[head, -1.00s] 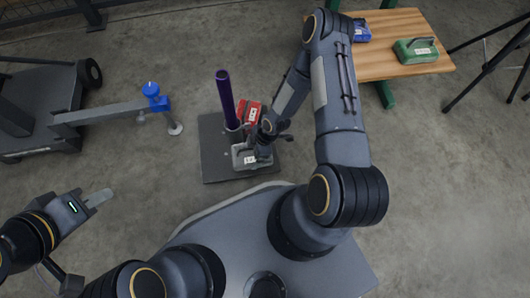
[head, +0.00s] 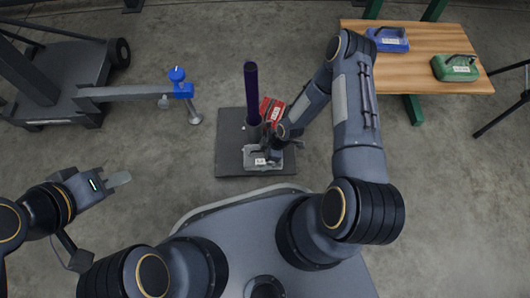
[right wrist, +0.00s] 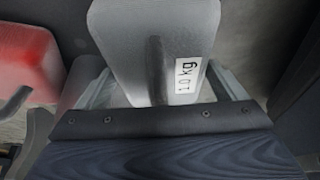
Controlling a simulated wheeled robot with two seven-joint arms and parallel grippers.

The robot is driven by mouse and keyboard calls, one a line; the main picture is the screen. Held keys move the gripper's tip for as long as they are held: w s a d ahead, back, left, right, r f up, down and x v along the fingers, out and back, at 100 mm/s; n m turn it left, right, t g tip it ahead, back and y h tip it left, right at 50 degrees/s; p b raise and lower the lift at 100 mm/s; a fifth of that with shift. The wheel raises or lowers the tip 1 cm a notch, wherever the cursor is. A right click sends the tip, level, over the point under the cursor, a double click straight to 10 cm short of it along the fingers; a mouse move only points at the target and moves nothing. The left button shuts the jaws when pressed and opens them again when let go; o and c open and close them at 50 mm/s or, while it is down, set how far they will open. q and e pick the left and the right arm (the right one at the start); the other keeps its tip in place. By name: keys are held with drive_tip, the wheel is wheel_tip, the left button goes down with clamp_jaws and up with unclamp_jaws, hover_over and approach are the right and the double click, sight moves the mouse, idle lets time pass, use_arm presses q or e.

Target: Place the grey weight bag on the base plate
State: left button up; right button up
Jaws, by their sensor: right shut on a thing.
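The grey weight bag (head: 255,161) is low over the front part of the dark base plate (head: 229,138) in the head view; I cannot tell whether its underside touches the plate. My right gripper (head: 276,145) is over it and shut on its handle. The right wrist view shows the grey bag (right wrist: 125,35) with its white weight label, and the handle between the jaws. My left gripper (head: 120,179) is empty, held away at the left; its finger gap cannot be made out.
A purple post (head: 251,90) stands upright on the plate, with a red bag (head: 272,108) beside it. A blue bag (head: 388,39) and a green bag (head: 456,68) rest on the wooden table (head: 420,72). A wheeled frame with a blue clamp (head: 180,88) stands at left.

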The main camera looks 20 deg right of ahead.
drive_tip(key=o, duration=1.5)
drive_tip(key=shift+f, duration=0.1)
drive_tip(key=p+v, duration=0.4)
drive_tip(key=v, duration=0.7)
drive_tip(key=shift+p, duration=0.4)
drive_tip(key=w+d+r+m+t+h, duration=0.1)
drive_tip(key=d+r+m, duration=0.3)
drive_tip(key=r, duration=0.9)
drive_tip(key=d+r+m+t+h, duration=0.1)
drive_tip(key=d+r+m, duration=0.25)
drive_tip(key=r, duration=0.85)
drive_tip(key=s+a+r+m+t, duration=0.1)
drive_tip(key=s+r+m, duration=0.3)
drive_tip(key=s+r, duration=0.4)
drive_tip(key=s+a+r+m+t+y, duration=0.1)
drive_tip(key=s+a+r+m, duration=0.2)
drive_tip(key=s+r, duration=0.6)
drive_tip(key=shift+a+m+y, duration=0.3)
drive_tip(key=shift+m, duration=0.75)
drive_tip(key=shift+r, duration=0.2)
